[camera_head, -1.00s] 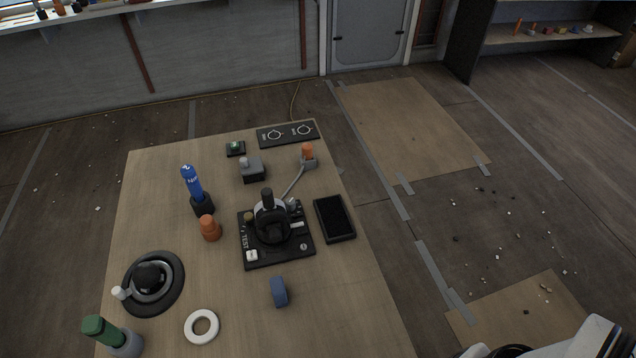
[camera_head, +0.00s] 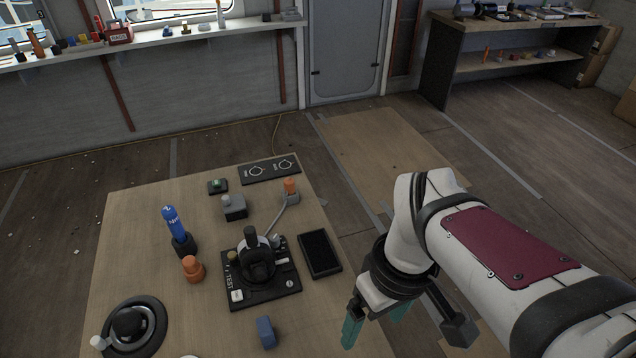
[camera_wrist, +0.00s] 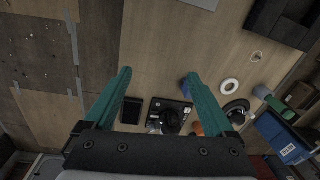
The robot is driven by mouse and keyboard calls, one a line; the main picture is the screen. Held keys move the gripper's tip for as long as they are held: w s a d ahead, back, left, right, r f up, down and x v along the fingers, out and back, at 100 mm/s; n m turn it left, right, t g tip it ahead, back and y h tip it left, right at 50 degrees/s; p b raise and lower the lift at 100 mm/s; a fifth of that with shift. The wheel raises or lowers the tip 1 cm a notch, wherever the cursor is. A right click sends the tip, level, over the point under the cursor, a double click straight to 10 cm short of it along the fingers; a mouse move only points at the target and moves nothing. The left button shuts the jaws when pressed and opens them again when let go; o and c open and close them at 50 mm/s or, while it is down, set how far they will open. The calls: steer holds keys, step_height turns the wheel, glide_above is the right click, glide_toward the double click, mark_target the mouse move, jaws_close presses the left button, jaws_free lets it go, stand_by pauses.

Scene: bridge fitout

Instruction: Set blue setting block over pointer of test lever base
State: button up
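The blue setting block (camera_head: 265,332) stands on the wooden table in front of the test lever base. It also shows in the wrist view (camera_wrist: 186,87), partly behind a finger. The test lever base (camera_head: 283,295) is a black plate marked TEST with a dark lever on it; it also shows in the wrist view (camera_wrist: 158,107). The pointer is too small to make out.
A black tray (camera_head: 320,255) lies right of the base. A grey block (camera_head: 234,207) and a switch panel (camera_head: 268,171) are behind. A black dial (camera_head: 135,324) is at front left.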

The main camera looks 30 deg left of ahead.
steer(key=w+a+f+n, duration=0.1)
steer(key=a+f+n, duration=0.1)
steer(key=a+n, duration=0.6)
steer(key=n, duration=0.9)
glide_toward(264, 326)
steer(key=shift+h, duration=0.3)
steer(key=f, duration=1.1)
steer(key=shift+s+a+f, duration=0.15)
steer(key=shift+a+f, duration=0.15)
steer(key=shift+f, duration=0.05)
jaws_close()
steer(key=shift+r, duration=3.55)
